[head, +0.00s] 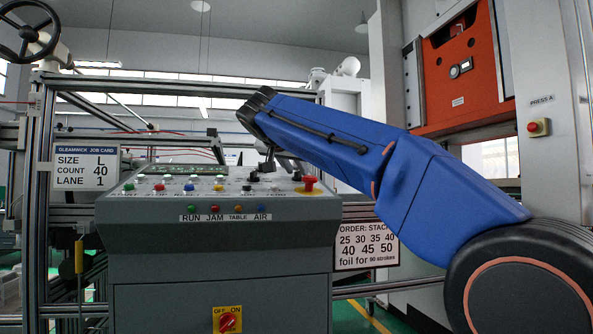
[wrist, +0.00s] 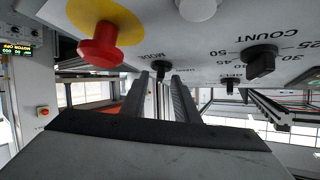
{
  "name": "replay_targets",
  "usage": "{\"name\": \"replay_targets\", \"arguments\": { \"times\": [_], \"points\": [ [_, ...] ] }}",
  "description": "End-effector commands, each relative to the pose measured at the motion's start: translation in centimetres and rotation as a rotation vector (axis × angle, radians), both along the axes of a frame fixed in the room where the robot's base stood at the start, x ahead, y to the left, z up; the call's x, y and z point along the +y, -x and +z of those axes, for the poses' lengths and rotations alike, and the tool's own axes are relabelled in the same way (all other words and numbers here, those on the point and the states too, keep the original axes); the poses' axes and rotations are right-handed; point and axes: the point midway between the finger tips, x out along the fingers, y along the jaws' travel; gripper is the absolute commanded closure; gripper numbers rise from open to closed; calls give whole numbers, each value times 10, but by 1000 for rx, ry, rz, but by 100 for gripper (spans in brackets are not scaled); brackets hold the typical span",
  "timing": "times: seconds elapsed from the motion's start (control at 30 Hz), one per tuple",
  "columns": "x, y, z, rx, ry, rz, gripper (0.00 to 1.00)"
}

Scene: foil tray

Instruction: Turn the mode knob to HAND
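The mode knob (wrist: 163,69) is small and black, next to the printed word MODE on the light panel in the wrist view, where the lettering is upside down. My gripper (wrist: 160,76) has its two dark fingers apart, with the knob showing in the gap between their tips. I cannot tell whether either finger touches it. The HAND marking and the knob's pointer cannot be made out. In the head view my blue arm reaches over the grey control console (head: 220,240) and partly hides the panel around the knob.
A red emergency button on a yellow base (wrist: 101,48) is left of the knob in the wrist view. The black COUNT knob (wrist: 259,66) and a smaller black knob (wrist: 230,86) are to the right. In the head view, coloured push buttons (head: 190,187) line the panel's left side.

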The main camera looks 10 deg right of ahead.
Motion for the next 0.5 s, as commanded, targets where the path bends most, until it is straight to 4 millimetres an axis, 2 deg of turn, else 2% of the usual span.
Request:
{"name": "replay_targets", "arguments": {
  "times": [0.13,0.43,0.5],
  "points": [
    [-4,-6,-3,0,0,0,72],
    [-4,-7,-4,0,0,1,72],
    [-4,-7,-3,0,0,1,89]
  ]
}}
